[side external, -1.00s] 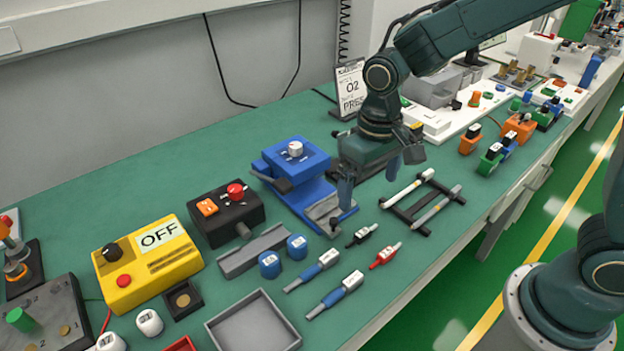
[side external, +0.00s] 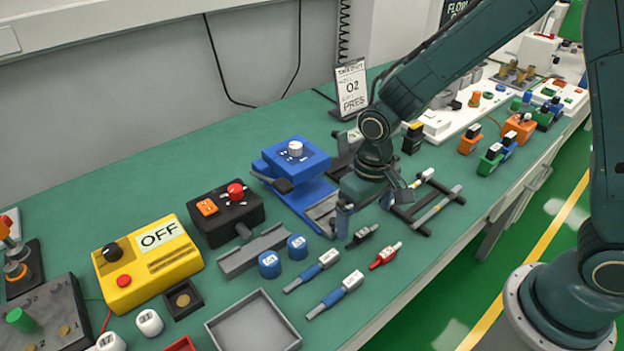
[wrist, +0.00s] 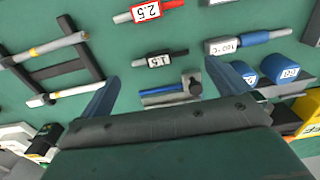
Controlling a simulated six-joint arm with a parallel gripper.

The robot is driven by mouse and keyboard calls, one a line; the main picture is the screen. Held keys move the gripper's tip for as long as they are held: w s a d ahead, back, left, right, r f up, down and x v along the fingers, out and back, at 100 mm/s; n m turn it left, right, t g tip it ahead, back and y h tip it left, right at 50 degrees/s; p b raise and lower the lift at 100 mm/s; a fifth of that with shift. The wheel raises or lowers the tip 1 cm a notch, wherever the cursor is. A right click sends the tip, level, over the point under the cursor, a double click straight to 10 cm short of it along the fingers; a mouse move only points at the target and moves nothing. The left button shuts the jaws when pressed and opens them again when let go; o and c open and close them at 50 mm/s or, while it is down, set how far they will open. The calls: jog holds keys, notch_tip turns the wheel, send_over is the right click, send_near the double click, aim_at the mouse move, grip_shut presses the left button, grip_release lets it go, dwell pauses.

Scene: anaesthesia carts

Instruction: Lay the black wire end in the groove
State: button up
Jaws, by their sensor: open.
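The black wire end (side external: 362,236), with a white label, lies flat on the green bench. In the wrist view the black wire end (wrist: 160,59) is ahead of my fingertips, between their lines, with nothing touching it. My gripper (side external: 365,207) is open and empty, low above the bench just behind the wire end; its two fingers also show in the wrist view (wrist: 160,85). The blue press (side external: 298,160) stands left of my gripper. Its grey front bed (side external: 321,211) is partly hidden by a finger, and I cannot make out a groove in it.
A red wire end (side external: 385,255) lies close in front of the black one. Blue-handled labelled tools (side external: 312,272) lie to the left. A black rack (side external: 425,212) with light rods is close on the right. A grey channel (side external: 252,252) and blue cylinders (side external: 270,264) stand further left.

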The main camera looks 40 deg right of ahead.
aim_at(362, 233)
jog(key=shift+f, duration=2.25)
jog(key=c, duration=0.7)
